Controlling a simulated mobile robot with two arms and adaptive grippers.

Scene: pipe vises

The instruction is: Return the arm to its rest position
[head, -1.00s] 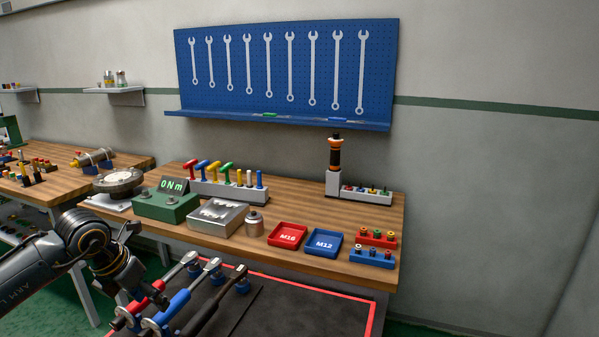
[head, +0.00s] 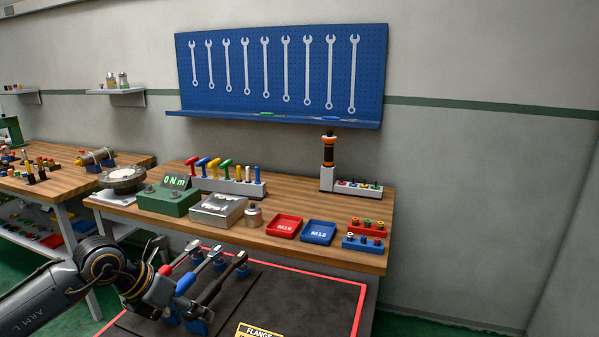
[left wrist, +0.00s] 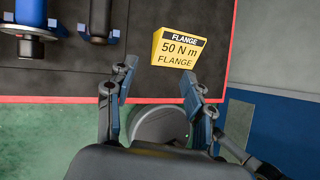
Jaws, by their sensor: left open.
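My left arm comes in at the lower left of the head view, with its gripper (head: 150,292) low over the near end of the tool mat. In the left wrist view the gripper (left wrist: 160,92) is open, with nothing between its fingers. Past the fingertips stands a yellow sign (left wrist: 177,50) reading "FLANGE 50 N m"; its top also shows in the head view (head: 259,330). A blue handle end (left wrist: 30,18) and a dark one (left wrist: 98,18) lie at the upper left, apart from the fingers. My right gripper is out of view.
Several torque wrenches (head: 222,280) rest on the dark red-edged mat (head: 300,290). My arm hides part of them. Behind stands a wooden workbench (head: 290,255) with a red tray (head: 284,227), a blue tray (head: 318,232) and a green torque tester (head: 168,199).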

